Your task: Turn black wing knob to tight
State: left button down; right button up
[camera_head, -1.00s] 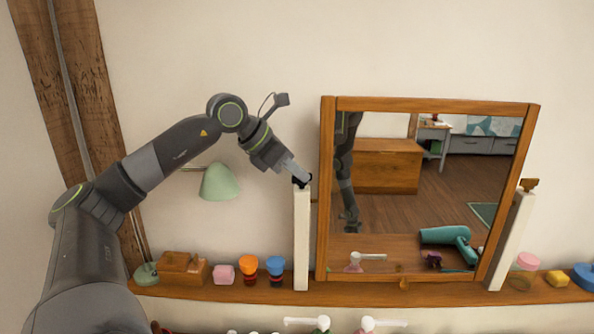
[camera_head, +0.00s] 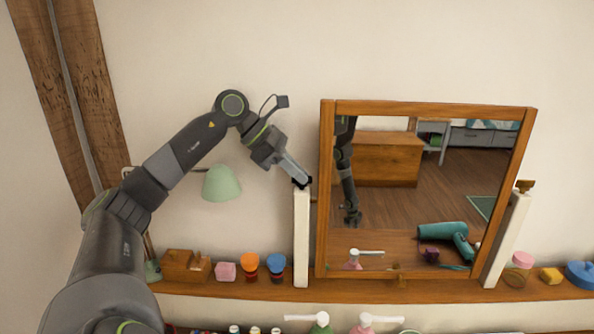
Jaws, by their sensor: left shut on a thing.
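My left gripper (camera_head: 299,181) is at the top of the white left post (camera_head: 301,240) beside the mirror. It is shut on the black wing knob (camera_head: 304,184), of which only small dark parts show around the fingertips. The fingers point down and to the right. The wood-framed mirror (camera_head: 327,190) stands between the two white posts. A brown knob (camera_head: 525,185) sits on top of the right post (camera_head: 507,240). The exact angle of the black knob is hidden by the gripper. My right gripper is not in view.
A wooden shelf (camera_head: 215,289) runs below the mirror. It carries a wooden box (camera_head: 184,266), a pink block (camera_head: 225,271), orange-topped (camera_head: 249,265) and blue-topped (camera_head: 276,266) jars. A green lamp shade (camera_head: 221,184) hangs behind my left arm. The wall above is clear.

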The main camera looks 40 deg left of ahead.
pick_arm(q)
jog(key=c, duration=1.6)
grip_release()
jog(key=shift+s+a+r, duration=0.15)
jog(key=shift+a+r, duration=0.1)
jog(key=b+v, duration=0.2)
jog(key=v, duration=1.4)
jog(key=shift+s+a+r, duration=0.15)
jog(key=shift+s+r, duration=0.1)
jog(key=shift+s, duration=0.05)
